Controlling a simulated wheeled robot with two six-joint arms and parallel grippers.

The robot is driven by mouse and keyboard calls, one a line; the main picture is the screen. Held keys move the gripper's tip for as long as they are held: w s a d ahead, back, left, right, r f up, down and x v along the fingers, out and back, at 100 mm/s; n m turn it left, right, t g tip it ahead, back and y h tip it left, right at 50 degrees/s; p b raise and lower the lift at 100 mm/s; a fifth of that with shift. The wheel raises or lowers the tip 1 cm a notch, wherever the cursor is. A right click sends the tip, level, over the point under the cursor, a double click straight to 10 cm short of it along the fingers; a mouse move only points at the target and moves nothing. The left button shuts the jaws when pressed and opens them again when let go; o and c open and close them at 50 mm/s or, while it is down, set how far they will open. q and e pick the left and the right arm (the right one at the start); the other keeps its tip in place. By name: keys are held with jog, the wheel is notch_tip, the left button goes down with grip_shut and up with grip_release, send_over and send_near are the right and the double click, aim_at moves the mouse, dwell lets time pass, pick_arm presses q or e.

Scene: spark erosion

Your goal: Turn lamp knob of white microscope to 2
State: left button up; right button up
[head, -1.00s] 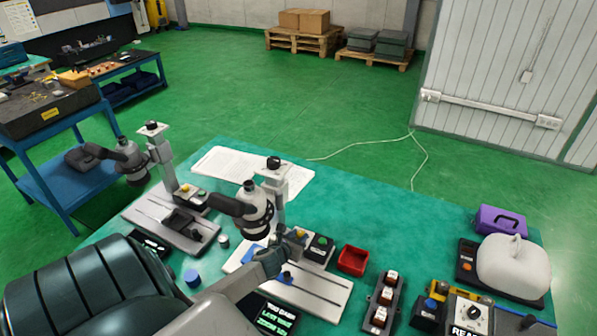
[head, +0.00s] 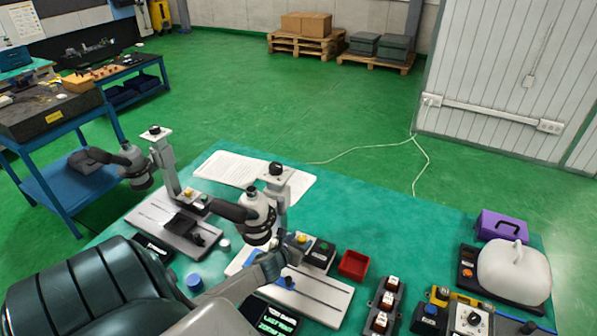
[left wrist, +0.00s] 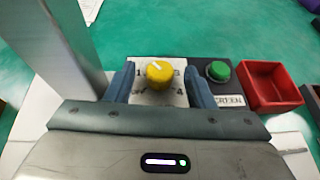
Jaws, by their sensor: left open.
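The white microscope (head: 258,212) stands on a pale base plate mid-table in the head view. Its yellow lamp knob (left wrist: 159,73) sits on a white dial plate in the left wrist view. The knob's white pointer mark leans to the upper left. The 3 and 4 show to the right of the knob, with 1 and part of OFF to its left; the 2 is not clear. My left gripper (left wrist: 161,82) is open, one blue-grey finger on each side of the knob, with gaps between. In the head view my left gripper (head: 285,256) covers part of the base. My right gripper is not in view.
A green button (left wrist: 219,71) and a red bin (left wrist: 272,88) lie right of the knob. The microscope's column (left wrist: 65,45) rises close on the left. A green-lettered screen (head: 274,318) lies in front.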

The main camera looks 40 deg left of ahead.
pick_arm(q)
jog(key=shift+s, duration=0.1)
jog(key=b+v, duration=0.3)
jog(key=v, duration=0.7)
jog(key=shift+s, duration=0.35)
